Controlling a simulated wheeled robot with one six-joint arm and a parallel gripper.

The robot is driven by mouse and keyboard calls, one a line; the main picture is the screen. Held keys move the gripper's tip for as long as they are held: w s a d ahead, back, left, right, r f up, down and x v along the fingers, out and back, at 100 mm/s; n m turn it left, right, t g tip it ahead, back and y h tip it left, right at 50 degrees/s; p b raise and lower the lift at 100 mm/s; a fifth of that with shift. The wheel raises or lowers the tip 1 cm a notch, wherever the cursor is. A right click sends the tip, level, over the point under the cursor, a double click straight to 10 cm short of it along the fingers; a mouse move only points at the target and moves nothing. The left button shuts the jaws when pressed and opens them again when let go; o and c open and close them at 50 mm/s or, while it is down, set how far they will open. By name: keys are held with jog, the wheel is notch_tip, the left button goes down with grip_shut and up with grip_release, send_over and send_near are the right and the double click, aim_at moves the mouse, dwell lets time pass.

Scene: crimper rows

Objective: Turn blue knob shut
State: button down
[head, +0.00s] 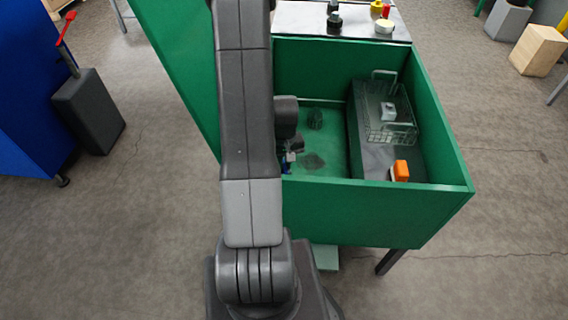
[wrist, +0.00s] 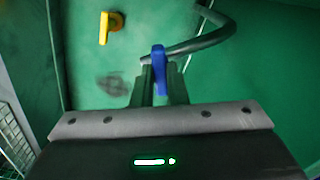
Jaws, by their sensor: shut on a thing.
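The blue knob (wrist: 159,66) is a narrow upright lever in the middle of the wrist view, in front of a green wall. My gripper (wrist: 160,78) has its two dark fingers on either side of the blue knob and is shut on it. In the head view my gripper (head: 289,158) is inside the green box at its left, partly behind my arm. A bit of blue shows there, but the knob's shape is mostly hidden.
A yellow handle (wrist: 104,27) is on the green surface at upper left. A dark curved pipe (wrist: 205,40) runs close right of the knob. The green box (head: 375,210) holds a wire basket (head: 405,132) and an orange block (head: 401,169) at right.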

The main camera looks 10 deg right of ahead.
aim_at(284, 165)
jog(key=shift+m+b, duration=0.85)
jog(key=shift+m, duration=1.15)
jog(key=c, duration=1.4)
grip_release()
jog(key=shift+c, duration=0.2)
jog(key=shift+r, duration=0.1)
notch_tip(284, 165, up, 14)
jog(key=p, duration=0.1)
jog(key=shift+f, duration=0.25)
notch_tip(284, 165, down, 14)
jog(key=shift+r+b, duration=0.15)
jog(key=shift+b, duration=0.35)
